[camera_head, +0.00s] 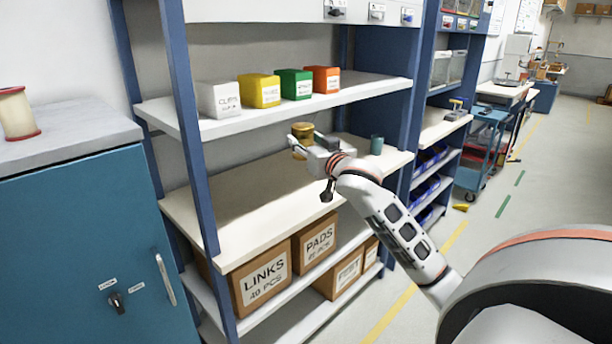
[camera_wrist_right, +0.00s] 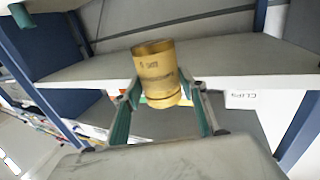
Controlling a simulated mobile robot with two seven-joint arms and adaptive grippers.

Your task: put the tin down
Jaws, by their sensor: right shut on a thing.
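The tin is a brass-coloured cylinder (camera_head: 302,131) with lettering on its side. In the right wrist view the tin (camera_wrist_right: 158,76) stands between the two green-lined fingers. My right gripper (camera_head: 300,146) is shut on the tin and holds it above the middle shelf, in front of the upper shelf's edge. In the right wrist view my right gripper (camera_wrist_right: 161,98) has one finger on either side of it. My left gripper is in neither view.
The middle shelf (camera_head: 225,215) is mostly bare, with a teal cup (camera_head: 376,145) at its right. The upper shelf (camera_head: 195,119) holds white, yellow, green and orange bins. Labelled cardboard boxes (camera_head: 262,283) stand below. A teal cabinet (camera_head: 80,240) is at left.

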